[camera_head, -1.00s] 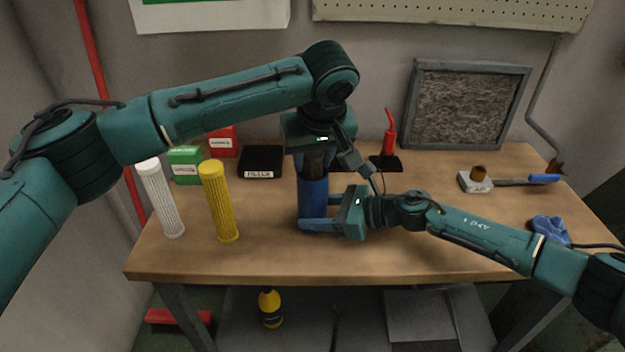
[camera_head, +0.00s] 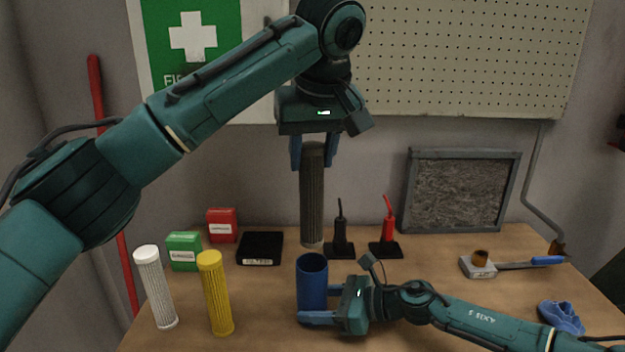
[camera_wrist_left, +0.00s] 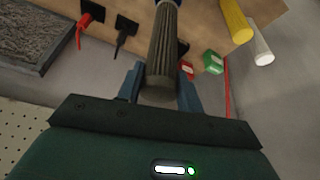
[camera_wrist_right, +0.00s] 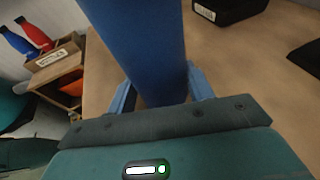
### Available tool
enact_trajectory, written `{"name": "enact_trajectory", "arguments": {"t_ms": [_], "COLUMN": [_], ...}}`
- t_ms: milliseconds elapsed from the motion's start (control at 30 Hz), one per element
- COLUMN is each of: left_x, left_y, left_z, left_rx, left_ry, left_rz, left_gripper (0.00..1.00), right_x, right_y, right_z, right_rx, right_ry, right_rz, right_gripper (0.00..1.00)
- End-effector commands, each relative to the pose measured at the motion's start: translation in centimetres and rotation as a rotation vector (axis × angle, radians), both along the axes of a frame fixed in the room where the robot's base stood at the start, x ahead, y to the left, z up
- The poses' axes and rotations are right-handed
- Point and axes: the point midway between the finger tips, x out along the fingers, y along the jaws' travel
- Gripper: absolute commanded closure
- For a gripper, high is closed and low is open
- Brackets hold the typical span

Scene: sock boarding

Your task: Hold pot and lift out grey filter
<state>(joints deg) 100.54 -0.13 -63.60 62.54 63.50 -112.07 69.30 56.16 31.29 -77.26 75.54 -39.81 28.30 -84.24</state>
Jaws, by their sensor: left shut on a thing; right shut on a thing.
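The blue pot (camera_head: 312,278) stands upright on the workbench with its top open. My right gripper (camera_head: 318,305) is shut around its lower part from the right; the pot also fills the middle of the right wrist view (camera_wrist_right: 140,45). The grey filter (camera_head: 312,200) is a long ribbed cylinder, hanging upright above and behind the pot's mouth. My left gripper (camera_head: 313,150) is shut on its top end from above. In the left wrist view the filter (camera_wrist_left: 162,60) runs away from the fingers. Its lower end appears clear of the pot in the head view.
A white filter (camera_head: 156,288) and a yellow filter (camera_head: 215,293) stand at the left. Green (camera_head: 184,252) and red (camera_head: 222,226) boxes and a black tray (camera_head: 260,248) lie behind. Black (camera_head: 340,235) and red (camera_head: 388,230) handled tools stand behind the pot. A framed panel (camera_head: 463,190) leans at the back.

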Motion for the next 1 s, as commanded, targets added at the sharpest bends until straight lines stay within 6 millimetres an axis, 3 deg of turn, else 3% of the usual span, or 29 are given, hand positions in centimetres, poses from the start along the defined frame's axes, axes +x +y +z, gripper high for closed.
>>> {"name": "enact_trajectory", "arguments": {"t_ms": [333, 367, 633, 1000], "left_x": [-0.02, -0.02, -0.01, -0.01], "left_y": [-0.04, -0.04, -0.02, -0.01], "left_z": [0.51, 0.51, 0.47, 0.47], "left_rx": [-0.001, -0.001, -0.001, -0.001], "left_ry": [-0.001, 0.0, 0.0, 0.0], "left_rz": [0.0, 0.0, 0.0, 0.0], "left_gripper": [0.98, 0.98, 0.98, 0.98], "right_x": [-0.03, -0.03, -0.01, -0.21], "right_y": [0.0, 0.0, -0.01, -0.96], "right_z": [-0.08, -0.08, -0.04, 0.21], "right_rx": [-0.001, -0.001, -0.001, -0.001], "right_ry": [0.001, 0.001, 0.0, 0.001], "right_rz": [0.001, 0.001, 0.0, -0.002], "right_gripper": [0.61, 0.46, 0.24, 0.23]}}
